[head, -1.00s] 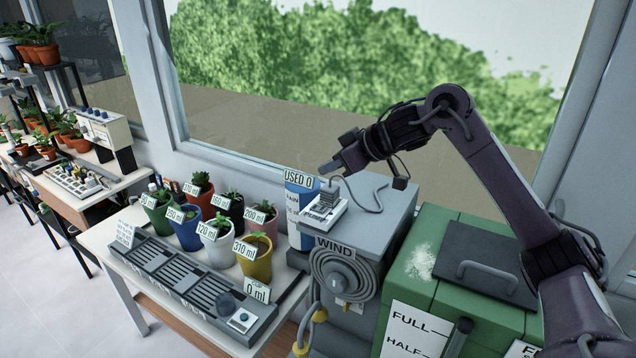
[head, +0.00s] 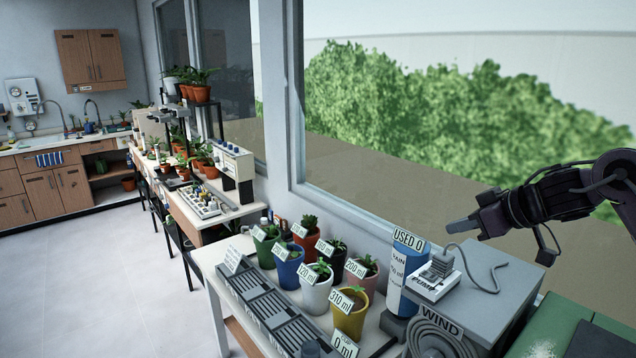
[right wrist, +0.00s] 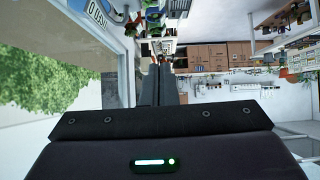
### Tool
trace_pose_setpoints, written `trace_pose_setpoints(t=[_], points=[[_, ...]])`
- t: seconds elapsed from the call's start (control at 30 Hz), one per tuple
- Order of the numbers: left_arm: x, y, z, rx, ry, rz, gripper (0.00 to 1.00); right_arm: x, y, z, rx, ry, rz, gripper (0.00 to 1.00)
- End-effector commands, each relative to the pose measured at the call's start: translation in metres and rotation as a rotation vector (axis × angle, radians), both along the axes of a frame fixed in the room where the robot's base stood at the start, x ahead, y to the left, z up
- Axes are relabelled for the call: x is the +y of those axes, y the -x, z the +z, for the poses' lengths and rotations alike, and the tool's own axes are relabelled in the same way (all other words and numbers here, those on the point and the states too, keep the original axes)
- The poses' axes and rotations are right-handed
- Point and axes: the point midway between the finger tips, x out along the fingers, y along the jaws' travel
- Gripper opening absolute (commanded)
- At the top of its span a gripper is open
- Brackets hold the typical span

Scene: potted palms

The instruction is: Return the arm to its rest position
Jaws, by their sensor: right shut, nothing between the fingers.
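My right gripper (head: 462,226) comes in from the right in the head view. It is shut and empty, raised above the grey cabinet (head: 497,268) and apart from the small switch box (head: 437,281) on its top. In the right wrist view the gripper fingers (right wrist: 157,84) lie together, with nothing between them. My left gripper is in neither view.
Several labelled pots, among them a yellow pot (head: 350,318) and a white pot (head: 316,290), stand on the white table (head: 207,258). A blue cylinder (head: 400,270) marked USED 0 stands beside the cabinet. A green bin (head: 562,325) is at lower right. Floor (head: 110,270) at left is clear.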

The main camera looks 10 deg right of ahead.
Motion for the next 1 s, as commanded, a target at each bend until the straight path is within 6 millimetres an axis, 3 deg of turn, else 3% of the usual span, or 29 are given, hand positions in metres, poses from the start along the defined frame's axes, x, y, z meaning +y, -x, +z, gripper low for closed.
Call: trace_pose_setpoints(t=[0.13,0.27,0.4,0.5,0.7,1.0], points=[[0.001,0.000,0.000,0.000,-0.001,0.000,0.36,0.046,-0.017,-0.053,-0.055,0.083,0.059,0.00],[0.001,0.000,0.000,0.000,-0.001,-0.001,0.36,0.107,-0.023,-0.114,-0.147,0.166,0.095,0.00],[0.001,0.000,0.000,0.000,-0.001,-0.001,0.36,0.158,-0.003,-0.167,-0.202,0.214,0.060,0.00],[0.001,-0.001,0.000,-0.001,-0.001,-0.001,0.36,0.180,0.025,-0.199,-0.185,0.233,-0.007,0.00],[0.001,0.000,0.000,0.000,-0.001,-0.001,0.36,0.187,0.102,-0.249,-0.007,0.253,-0.180,0.00],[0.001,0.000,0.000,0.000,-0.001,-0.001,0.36,0.172,0.195,-0.287,0.293,0.254,-0.314,0.00]])
